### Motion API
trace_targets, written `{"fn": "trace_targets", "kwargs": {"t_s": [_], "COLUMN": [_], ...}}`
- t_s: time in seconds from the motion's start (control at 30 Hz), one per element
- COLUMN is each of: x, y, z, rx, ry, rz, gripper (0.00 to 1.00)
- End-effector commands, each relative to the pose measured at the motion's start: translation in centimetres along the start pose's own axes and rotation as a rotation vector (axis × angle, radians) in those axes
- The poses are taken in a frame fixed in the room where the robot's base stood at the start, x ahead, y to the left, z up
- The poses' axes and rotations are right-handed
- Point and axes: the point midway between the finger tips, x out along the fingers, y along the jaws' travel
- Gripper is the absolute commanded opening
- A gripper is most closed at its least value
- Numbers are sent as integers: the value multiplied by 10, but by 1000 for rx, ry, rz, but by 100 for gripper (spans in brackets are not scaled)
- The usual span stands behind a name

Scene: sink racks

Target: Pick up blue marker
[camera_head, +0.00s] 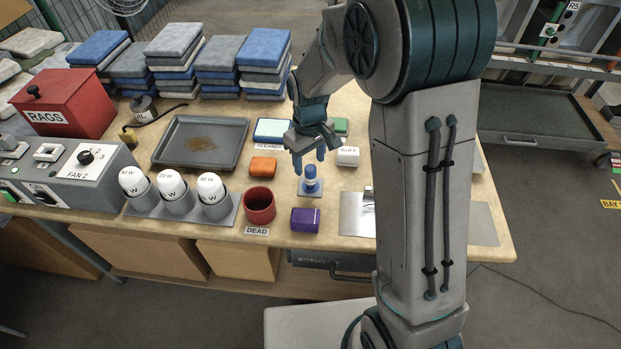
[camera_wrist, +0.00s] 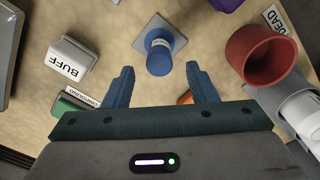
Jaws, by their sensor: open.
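The blue marker (camera_head: 311,182) stands upright on a small light square base (camera_head: 310,194) on the wooden table, with a white band around it. In the wrist view the blue marker (camera_wrist: 159,58) shows between and just beyond my fingertips, its base (camera_wrist: 142,33) partly behind it. My gripper (camera_head: 309,160) is above the marker, pointing down, with its two blue fingers apart. In the wrist view my gripper (camera_wrist: 160,78) is open and empty; whether the fingers touch the marker's height cannot be told.
A white BUFF block (camera_head: 347,156) and an orange block (camera_head: 263,167) stand close on either side. A red cup (camera_head: 259,205) and a purple block (camera_head: 305,219) stand in front. A green block (camera_head: 340,126) and a grey tray (camera_head: 201,143) lie behind.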

Motion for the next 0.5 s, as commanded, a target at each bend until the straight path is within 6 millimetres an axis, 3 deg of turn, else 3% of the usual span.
{"fn": "trace_targets", "kwargs": {"t_s": [0.3, 0.5], "x": [41, 53], "y": [0, 0], "z": [4, 3], "rx": [0, -1], "ry": [-3, 0], "rz": [-1, 0], "gripper": [52, 52]}}
